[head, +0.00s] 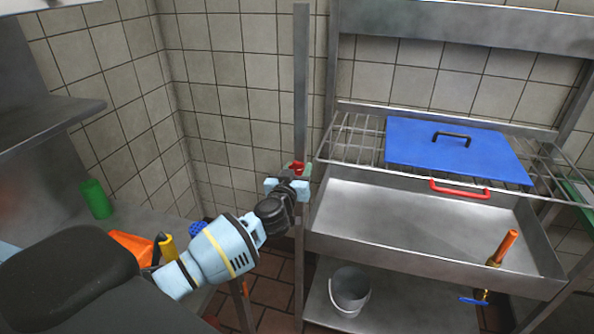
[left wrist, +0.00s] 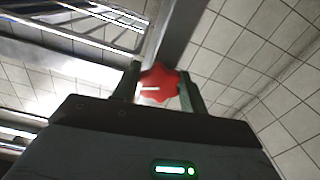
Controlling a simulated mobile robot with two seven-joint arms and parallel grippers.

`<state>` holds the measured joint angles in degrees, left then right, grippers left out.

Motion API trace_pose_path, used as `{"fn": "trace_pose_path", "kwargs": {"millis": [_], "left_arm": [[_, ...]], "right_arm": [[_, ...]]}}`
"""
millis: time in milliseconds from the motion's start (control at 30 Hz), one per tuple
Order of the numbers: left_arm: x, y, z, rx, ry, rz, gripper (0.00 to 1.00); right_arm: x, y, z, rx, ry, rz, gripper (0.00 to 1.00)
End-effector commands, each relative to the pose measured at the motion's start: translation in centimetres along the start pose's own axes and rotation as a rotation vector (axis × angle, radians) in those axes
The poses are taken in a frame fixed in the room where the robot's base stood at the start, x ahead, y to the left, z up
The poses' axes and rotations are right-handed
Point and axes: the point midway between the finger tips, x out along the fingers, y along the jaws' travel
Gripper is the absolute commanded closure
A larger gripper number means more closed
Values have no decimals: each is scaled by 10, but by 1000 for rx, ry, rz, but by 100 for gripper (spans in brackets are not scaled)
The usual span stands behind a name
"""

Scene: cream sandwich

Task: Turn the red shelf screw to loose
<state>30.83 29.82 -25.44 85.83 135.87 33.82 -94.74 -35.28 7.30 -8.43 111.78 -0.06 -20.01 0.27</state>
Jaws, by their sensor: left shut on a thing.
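The red shelf screw (head: 297,167) sits on the metal post (head: 301,80) at the left end of the wire shelf. In the left wrist view the screw (left wrist: 158,84) is a red lobed knob with a pale mark on its face. My left gripper (head: 288,186) reaches up to the post, and its fingers (left wrist: 158,92) stand on both sides of the knob, shut on it. In the head view the gripper hides part of the screw. My right gripper is in neither view.
The wire shelf (head: 345,140) holds a blue board (head: 415,143) with a black handle. Below it are a steel basin (head: 400,205) with a red handle (head: 460,189), and a grey bucket (head: 350,290). A green can (head: 96,199) stands on the left counter.

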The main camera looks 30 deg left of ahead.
Motion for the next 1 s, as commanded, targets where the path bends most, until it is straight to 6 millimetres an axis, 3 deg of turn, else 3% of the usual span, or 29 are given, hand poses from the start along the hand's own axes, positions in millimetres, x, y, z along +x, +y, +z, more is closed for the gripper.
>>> {"fn": "trace_pose_path", "kwargs": {"millis": [200,500,533,700,1000], "left_arm": [[0,0,0,-106,0,-1,80],[0,0,0,-114,0,-1,80],[0,0,-1,-114,1,-1,56],[0,0,0,-113,0,-1,36],[-1,0,0,-112,0,0,36]], "right_arm": [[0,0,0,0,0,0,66],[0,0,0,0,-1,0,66],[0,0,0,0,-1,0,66],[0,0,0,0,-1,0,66],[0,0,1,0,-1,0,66]]}}
